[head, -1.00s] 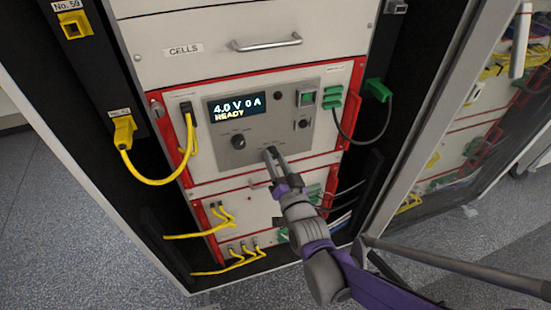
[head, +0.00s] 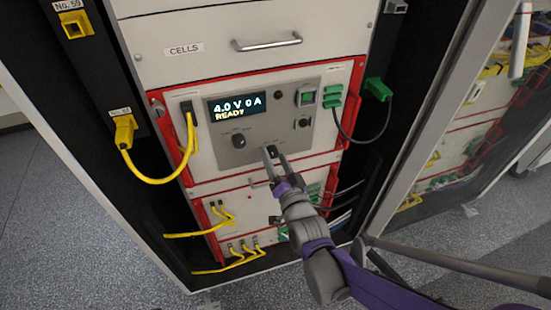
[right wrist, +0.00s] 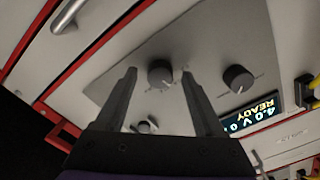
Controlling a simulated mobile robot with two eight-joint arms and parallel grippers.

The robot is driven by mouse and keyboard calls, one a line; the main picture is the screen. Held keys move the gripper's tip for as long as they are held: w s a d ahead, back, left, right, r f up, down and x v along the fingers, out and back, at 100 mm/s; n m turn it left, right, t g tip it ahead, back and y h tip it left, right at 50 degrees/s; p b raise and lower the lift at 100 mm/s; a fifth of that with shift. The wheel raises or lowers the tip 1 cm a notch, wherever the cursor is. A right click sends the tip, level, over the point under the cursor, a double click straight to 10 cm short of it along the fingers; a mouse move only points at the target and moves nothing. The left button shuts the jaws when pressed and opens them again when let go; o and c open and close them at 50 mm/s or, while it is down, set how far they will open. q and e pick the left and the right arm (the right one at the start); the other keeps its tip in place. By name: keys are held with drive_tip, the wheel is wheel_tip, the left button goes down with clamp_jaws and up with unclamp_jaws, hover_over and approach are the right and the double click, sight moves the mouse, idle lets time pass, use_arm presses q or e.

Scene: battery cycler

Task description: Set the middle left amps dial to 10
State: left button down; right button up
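The control panel (head: 259,165) carries a display (head: 237,106) reading "4.0 V 0 A READY". A dark round dial (head: 238,141) sits below the display. A second dark dial (head: 272,151) lies lower right, between the fingertips of my right gripper (head: 272,151). In the right wrist view this second dial (right wrist: 160,73) shows between the two open fingers (right wrist: 159,71), with a gap on each side. I cannot tell whether the fingers reach around it. The first dial (right wrist: 238,78) is beside them, nearer the display. The dial labels are too small to read.
A green switch (head: 306,96) and a small knob (head: 303,123) are on the panel's right. A yellow cable (head: 150,181) hangs left, a dark cable with a green plug (head: 377,90) right. A drawer handle (head: 267,43) juts out above. An open door frame stands right.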

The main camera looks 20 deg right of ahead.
drive_tip(key=s+p, duration=0.1)
drive_tip(key=s, duration=0.9)
drive_tip(key=shift+s+d+p, duration=0.15)
drive_tip(key=shift+s+p, duration=0.2)
drive_tip(key=shift+s, duration=0.05)
